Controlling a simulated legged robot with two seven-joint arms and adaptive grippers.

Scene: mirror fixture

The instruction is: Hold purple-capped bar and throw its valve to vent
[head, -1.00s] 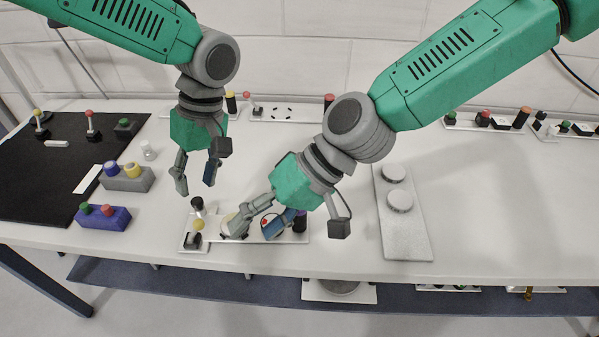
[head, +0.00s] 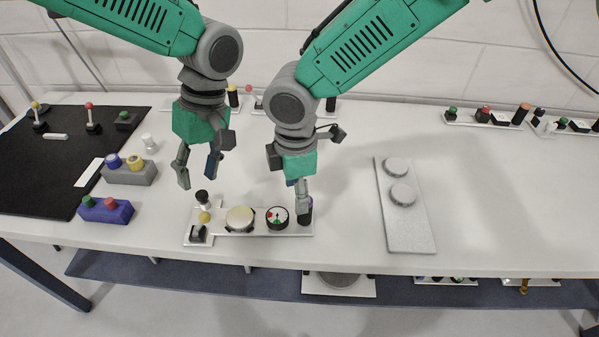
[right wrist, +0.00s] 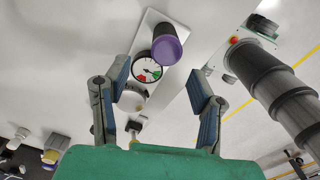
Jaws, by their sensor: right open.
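A white plate (head: 262,233) lies near the table's front edge. The purple-capped bar (head: 306,213) stands upright at its right end, partly hidden by my right gripper (head: 299,203). In the right wrist view the purple cap (right wrist: 167,48) shows between and beyond the spread fingers, with no clear contact. A gauge (head: 277,215) with red and green marks is beside the bar. My left gripper (head: 198,180) hangs open and empty above and behind the plate.
A grey box (head: 132,174) and a blue box (head: 106,211), each with two knobs, stand left of the plate. A speckled panel (head: 408,232) with two discs lies to the right. Other fixtures line the back. The table between plate and panel is clear.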

